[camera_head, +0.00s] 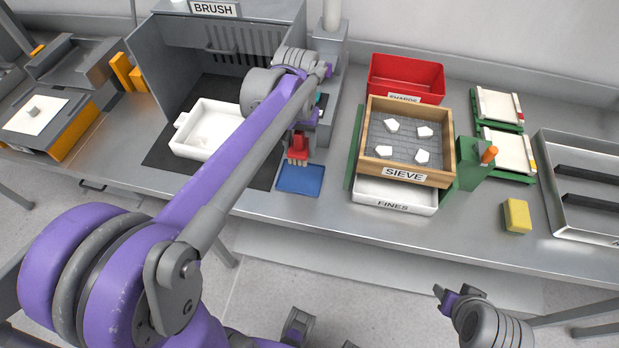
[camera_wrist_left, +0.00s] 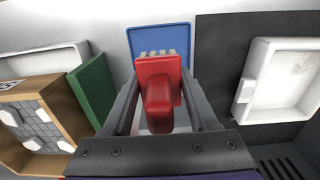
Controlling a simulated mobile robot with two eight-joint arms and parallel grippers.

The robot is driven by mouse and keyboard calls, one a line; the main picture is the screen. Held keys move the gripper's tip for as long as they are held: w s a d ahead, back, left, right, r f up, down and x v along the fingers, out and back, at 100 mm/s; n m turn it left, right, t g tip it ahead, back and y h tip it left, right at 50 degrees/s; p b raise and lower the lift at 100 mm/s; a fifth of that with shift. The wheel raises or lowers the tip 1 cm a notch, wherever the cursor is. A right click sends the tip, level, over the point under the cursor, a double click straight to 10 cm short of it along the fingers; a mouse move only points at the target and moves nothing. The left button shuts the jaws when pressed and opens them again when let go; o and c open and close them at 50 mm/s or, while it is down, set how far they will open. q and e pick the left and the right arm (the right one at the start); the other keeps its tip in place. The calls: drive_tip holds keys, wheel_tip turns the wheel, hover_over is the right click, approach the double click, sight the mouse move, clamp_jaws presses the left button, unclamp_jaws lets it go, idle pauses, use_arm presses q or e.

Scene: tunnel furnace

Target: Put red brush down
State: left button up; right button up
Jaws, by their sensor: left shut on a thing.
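The red brush (camera_head: 298,145) has pale bristles and hangs head down at the far edge of the blue mat (camera_head: 300,180). My left gripper (camera_head: 304,128) is shut on its handle. In the left wrist view, the brush (camera_wrist_left: 158,88) sits between the two fingers, and its bristles overlap the blue mat (camera_wrist_left: 160,36). I cannot tell whether the bristles touch anything. The arm hides part of the gripper in the head view. My right gripper (camera_head: 452,296) is low at the right, in front of the bench and apart from everything; its jaw opening is unclear.
A white tray (camera_head: 184,136) sits on a dark mat in the grey brush booth (camera_head: 222,42) to the left. A wooden sieve (camera_head: 413,172) with several white pieces stands right of the blue mat, over a white fines tray (camera_head: 392,198). A yellow block (camera_head: 516,215) lies farther right.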

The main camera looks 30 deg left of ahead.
sight(301, 178)
use_arm(q)
wheel_tip(301, 178, down, 10)
drive_tip(key=shift+r+b, duration=0.1)
drive_tip(key=shift+b, duration=0.2)
drive_tip(key=shift+f, duration=0.25)
drive_tip(key=o, duration=1.3)
drive_tip(key=shift+r, duration=0.15)
